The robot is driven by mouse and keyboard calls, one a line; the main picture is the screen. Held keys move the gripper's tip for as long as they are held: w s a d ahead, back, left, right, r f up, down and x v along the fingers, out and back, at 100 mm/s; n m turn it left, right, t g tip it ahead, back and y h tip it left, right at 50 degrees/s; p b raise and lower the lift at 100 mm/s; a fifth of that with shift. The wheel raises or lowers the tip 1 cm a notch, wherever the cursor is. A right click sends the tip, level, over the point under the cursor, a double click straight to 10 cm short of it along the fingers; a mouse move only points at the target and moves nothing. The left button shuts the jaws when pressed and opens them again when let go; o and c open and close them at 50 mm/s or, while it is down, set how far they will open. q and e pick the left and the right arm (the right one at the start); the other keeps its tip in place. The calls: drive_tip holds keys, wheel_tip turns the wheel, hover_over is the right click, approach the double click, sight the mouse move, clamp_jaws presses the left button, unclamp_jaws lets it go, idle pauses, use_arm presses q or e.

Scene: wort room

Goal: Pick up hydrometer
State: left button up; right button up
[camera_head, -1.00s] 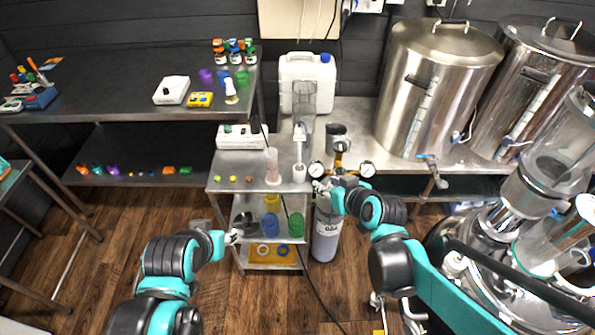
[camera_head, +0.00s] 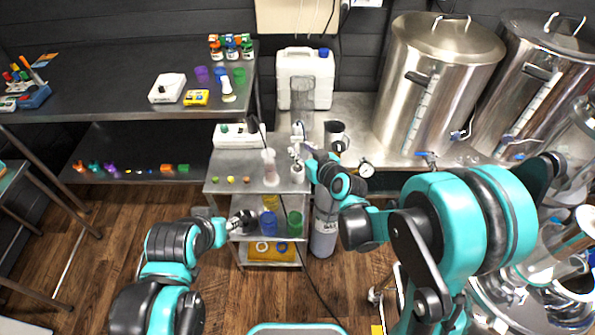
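My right gripper (camera_head: 298,143) is above the right part of the small steel cart's top shelf. It overlaps a slim, pale upright item standing in a white holder (camera_head: 298,174), which looks like the hydrometer. The gripper hides most of that item, so I cannot tell whether the fingers touch it or are closed. A clear, pinkish cylinder (camera_head: 270,166) stands just left of it. My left gripper (camera_head: 241,221) is low at the cart's left side, beside the middle shelf, away from these items; its fingers are too small to read.
A tall clear cylinder (camera_head: 302,100) and a white jug (camera_head: 318,72) stand behind the cart. Blue (camera_head: 268,222) and green (camera_head: 295,222) cups sit on the middle shelf.

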sight(298, 149)
drive_tip(key=x, duration=0.3)
drive_tip(key=shift+f, duration=0.1)
drive_tip(key=shift+c, duration=0.6)
clamp_jaws()
use_arm(q)
drive_tip(key=shift+f, duration=0.5)
use_arm(e)
drive_tip(key=shift+r, duration=0.2)
wheel_tip(298, 149, up, 9)
drive_tip(key=p, duration=0.3)
drive_tip(key=shift+f, duration=0.15)
use_arm(q)
drive_tip(key=shift+r+p, duration=0.3)
drive_tip(key=shift+r, duration=1.7)
use_arm(e)
drive_tip(key=shift+r, duration=0.55)
